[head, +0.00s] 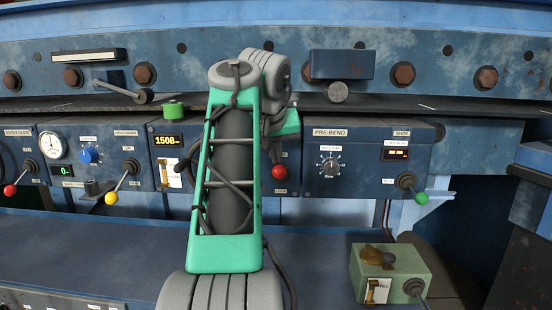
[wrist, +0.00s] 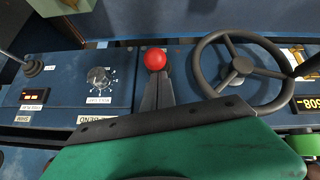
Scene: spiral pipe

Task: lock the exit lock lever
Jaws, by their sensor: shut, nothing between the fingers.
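A red ball knob (head: 279,172) shows just right of my arm on the panel section left of PRE-BEND, with a small label under it that looks like LOCK. I take it for the exit lock lever; its shaft is hidden. In the wrist view the red knob (wrist: 155,60) is at upper centre, directly beyond the tips of my gripper (wrist: 157,80). The gripper's dark fingers are together with nothing between them. The fingertips look very close to the knob; I cannot tell if they touch.
A dark handwheel (wrist: 237,70) stands close right of the knob in the wrist view. The PRE-BEND panel (head: 357,160) has a dial and a green-knobbed lever (head: 421,198). A yellow-knobbed lever (head: 111,198) is to the left. A green control box (head: 391,272) stands at front right.

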